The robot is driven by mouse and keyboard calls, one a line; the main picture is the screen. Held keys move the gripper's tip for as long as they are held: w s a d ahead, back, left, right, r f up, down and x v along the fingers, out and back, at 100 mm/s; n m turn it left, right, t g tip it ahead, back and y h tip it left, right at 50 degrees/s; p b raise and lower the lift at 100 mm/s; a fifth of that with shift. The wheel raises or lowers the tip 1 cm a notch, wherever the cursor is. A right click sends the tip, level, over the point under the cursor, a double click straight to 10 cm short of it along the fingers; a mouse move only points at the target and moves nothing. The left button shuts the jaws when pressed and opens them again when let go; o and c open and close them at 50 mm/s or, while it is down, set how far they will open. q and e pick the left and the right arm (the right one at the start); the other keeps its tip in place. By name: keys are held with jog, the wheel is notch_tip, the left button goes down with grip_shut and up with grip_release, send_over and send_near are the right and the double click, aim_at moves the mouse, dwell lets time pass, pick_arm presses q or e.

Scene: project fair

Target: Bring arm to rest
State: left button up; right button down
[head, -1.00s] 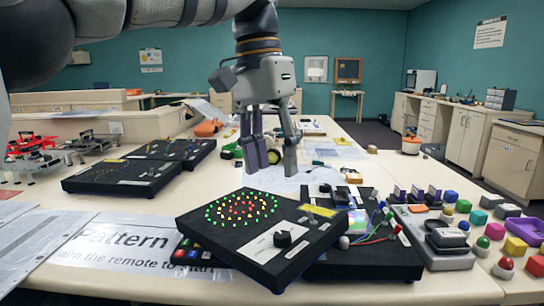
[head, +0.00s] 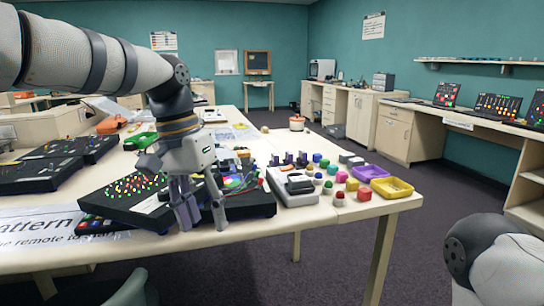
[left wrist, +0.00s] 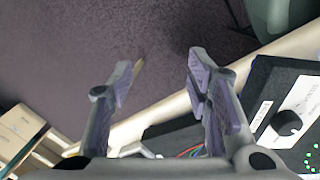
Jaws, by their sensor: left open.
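My left gripper (head: 198,205) hangs from my left arm over the front edge of the table (head: 330,214) in the head view. Its two fingers point down and are apart, with nothing between them. In the left wrist view the fingers (left wrist: 165,85) are spread, with dark carpet showing between them. The black panel with coloured lights (head: 137,186) is behind and left of the gripper, partly hidden by it. Its knob shows at the right of the left wrist view (left wrist: 287,122). A rounded part of my right arm (head: 490,255) shows at the lower right; its gripper is outside the picture.
A black box with wires (head: 250,205) and a grey device (head: 292,188) lie right of the gripper. Several coloured blocks, a purple tray (head: 370,172) and a yellow tray (head: 392,189) are at the table's right end. Carpet (head: 330,265) in front of the table is clear.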

pick_arm(q)
notch_tip(320, 180, down, 17)
jog(key=s+g, duration=0.1)
jog(key=s+a+f+n, duration=0.1)
jog(key=s+f+n, duration=0.1)
jog(key=s+f, duration=1.05)
jog(key=s+a+f+n, duration=0.1)
jog(key=s+a+f, duration=0.1)
jog(key=s, duration=0.5)
jog(key=s+a+f+n+y, duration=0.1)
jog(key=s+a+f, duration=0.2)
jog(key=s+a, duration=0.2)
jog(key=s+a+f, duration=0.3)
jog(key=s, duration=0.7)
jog(key=shift+s+a+n+y, duration=0.15)
jog(key=shift+a+n+y, duration=0.2)
jog(key=shift+n+y, duration=0.05)
pick_arm(e)
jog(key=shift+w+a, duration=0.4)
jog(key=shift+w, duration=0.2)
pick_arm(q)
jog(key=shift+f, duration=0.1)
